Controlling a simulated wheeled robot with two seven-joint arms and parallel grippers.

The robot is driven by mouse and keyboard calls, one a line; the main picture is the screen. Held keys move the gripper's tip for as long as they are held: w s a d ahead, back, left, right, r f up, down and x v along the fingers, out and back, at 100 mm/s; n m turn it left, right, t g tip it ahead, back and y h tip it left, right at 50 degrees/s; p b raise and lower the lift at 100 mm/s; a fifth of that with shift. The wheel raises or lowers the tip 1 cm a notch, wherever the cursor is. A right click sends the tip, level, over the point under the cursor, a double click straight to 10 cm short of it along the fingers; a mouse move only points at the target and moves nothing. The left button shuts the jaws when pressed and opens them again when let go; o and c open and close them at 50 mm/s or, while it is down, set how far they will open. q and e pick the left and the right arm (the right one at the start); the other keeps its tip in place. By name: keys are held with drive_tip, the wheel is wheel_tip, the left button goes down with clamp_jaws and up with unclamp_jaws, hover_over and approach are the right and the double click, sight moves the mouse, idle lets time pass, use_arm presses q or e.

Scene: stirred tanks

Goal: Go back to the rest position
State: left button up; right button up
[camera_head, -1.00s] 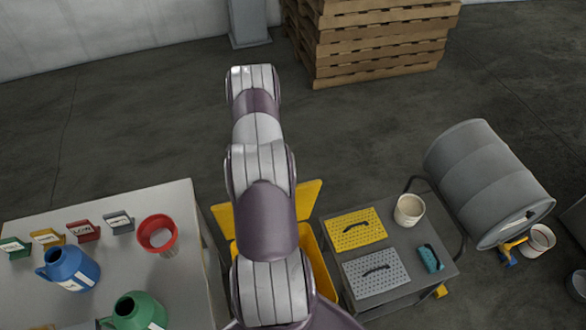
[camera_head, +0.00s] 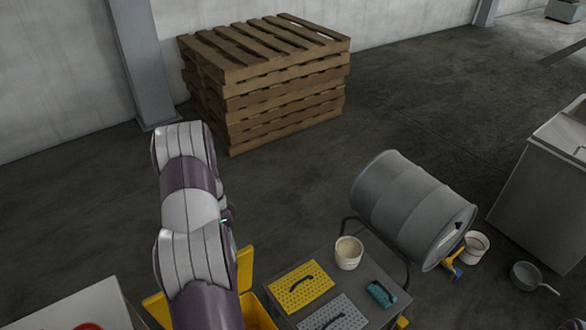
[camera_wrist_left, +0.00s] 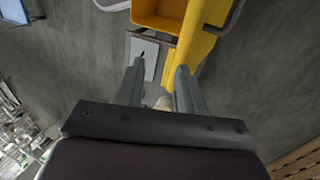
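My left gripper (camera_wrist_left: 160,72) shows in the left wrist view with its two grey fingers apart. Nothing is clearly gripped between them. A small pale object (camera_wrist_left: 163,103) shows in the gap, and I cannot tell what it is. In the head view one of my arms rises from the bottom edge, left of centre. Its gripper is hidden there. My right gripper is in neither view.
A yellow bin (camera_head: 246,268) stands beside the arm; a yellow bin also shows in the wrist view (camera_wrist_left: 158,22). A cart (camera_head: 322,262) stands right of it, then a grey drum (camera_head: 405,205). Stacked pallets (camera_head: 270,85) stand behind. The floor between is clear.

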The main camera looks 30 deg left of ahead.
use_arm(q)
drive_tip(key=shift+w+a+f+n, duration=0.1)
drive_tip(key=shift+a+n, duration=0.1)
drive_tip(key=shift+n, duration=0.6)
drive_tip(key=s+d+r+n+t+y, duration=0.1)
drive_tip(key=d+r, duration=0.3)
drive_tip(key=d, duration=0.5)
drive_tip(key=s+d+r+t+y, duration=0.1)
drive_tip(key=d+r, duration=0.3)
drive_tip(key=d, duration=0.6)
drive_tip(key=s+d+r+n+y, duration=0.1)
drive_tip(key=s+d+r, duration=0.2)
drive_tip(key=d, duration=0.7)
drive_tip(key=shift+r+n+t+y, duration=0.3)
drive_tip(key=shift+r+t, duration=0.1)
drive_tip(key=shift+r, duration=0.55)
